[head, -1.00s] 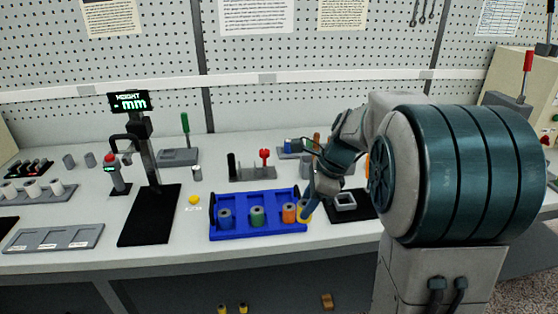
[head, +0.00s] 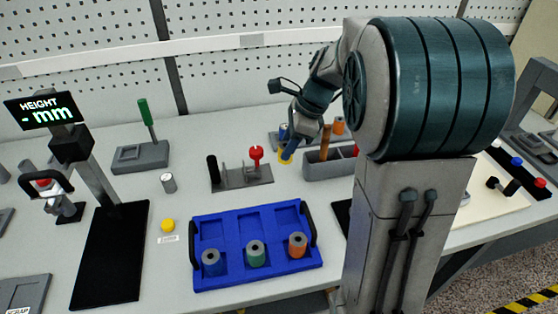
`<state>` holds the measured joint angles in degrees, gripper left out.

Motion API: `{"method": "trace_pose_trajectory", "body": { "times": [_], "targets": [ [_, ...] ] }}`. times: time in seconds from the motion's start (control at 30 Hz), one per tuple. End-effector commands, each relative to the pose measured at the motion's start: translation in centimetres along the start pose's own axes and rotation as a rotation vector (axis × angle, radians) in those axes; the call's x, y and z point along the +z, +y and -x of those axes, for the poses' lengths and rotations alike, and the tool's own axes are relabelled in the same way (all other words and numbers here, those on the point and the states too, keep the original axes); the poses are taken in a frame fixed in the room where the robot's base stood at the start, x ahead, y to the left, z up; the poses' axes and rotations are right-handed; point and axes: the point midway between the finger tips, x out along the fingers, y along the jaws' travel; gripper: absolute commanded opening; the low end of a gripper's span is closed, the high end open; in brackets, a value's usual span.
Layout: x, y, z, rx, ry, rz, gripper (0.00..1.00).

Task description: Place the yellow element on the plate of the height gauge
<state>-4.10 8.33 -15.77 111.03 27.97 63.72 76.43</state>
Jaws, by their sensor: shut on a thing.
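The yellow element (head: 285,160) shows as a small yellow piece at the tip of my gripper (head: 288,150). My gripper is shut on it, behind the blue tray and near the stand with the red knob; the fingers hide much of it. I cannot tell its height above the table. The height gauge (head: 70,145) stands at the left, with a lit display (head: 42,111) reading "HEIGHT - mm". Its black plate (head: 108,260) lies in front of the column and is bare. My gripper is well to the right of and behind this plate.
A blue tray (head: 215,278) with blue, green and orange spools lies between plate and arm. A yellow button (head: 167,225), a metal cylinder (head: 168,183), a green-handled device (head: 142,155) and a red-knobbed stand (head: 240,178) stand nearby. A grey bin (head: 320,175) is beside my gripper.

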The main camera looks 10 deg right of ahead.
Motion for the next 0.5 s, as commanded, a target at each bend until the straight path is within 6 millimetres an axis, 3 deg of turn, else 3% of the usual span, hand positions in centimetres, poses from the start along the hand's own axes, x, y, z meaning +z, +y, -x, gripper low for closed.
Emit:
{"method": "trace_pose_trajectory", "body": {
  "times": [0.2,0.5],
  "targets": [
    [-1.6,0.1,-4.0,0.005,0.002,-0.002,0.10],
    [-2.8,0.1,-6.5,0.003,0.002,-0.003,0.10]
  ]
}}
